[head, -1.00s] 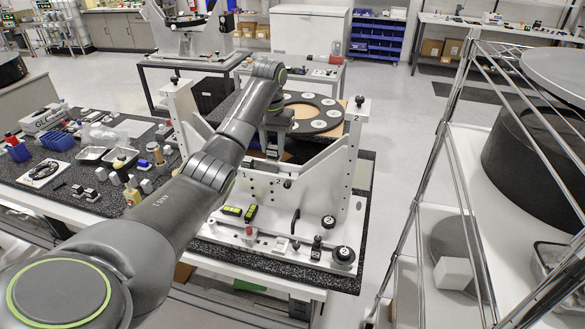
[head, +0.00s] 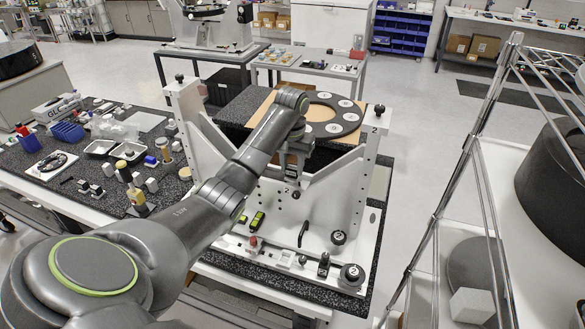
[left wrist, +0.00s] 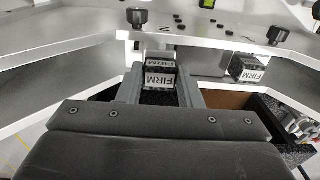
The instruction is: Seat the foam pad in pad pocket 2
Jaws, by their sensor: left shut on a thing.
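My left gripper (left wrist: 160,84) is shut on a dark foam pad (left wrist: 159,79) with white "FIRM" labels, held between its two grey fingers. In the head view the left gripper (head: 293,172) points down at the middle of the white mirror fixture (head: 325,205), between its angled arms. The pad is too small and covered to make out there. A second "FIRM" pad (left wrist: 250,70) sits by the fixture to the right in the left wrist view. A "2" marks the fixture's right post (head: 376,130). I cannot tell whether the held pad touches a pocket. My right gripper is not in view.
A dark ring with white discs (head: 335,118) lies behind the fixture. Black knobs (head: 351,275) stand on the fixture's front base. Trays and small parts (head: 100,147) crowd the left bench. A wire rack (head: 480,180) stands close on the right.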

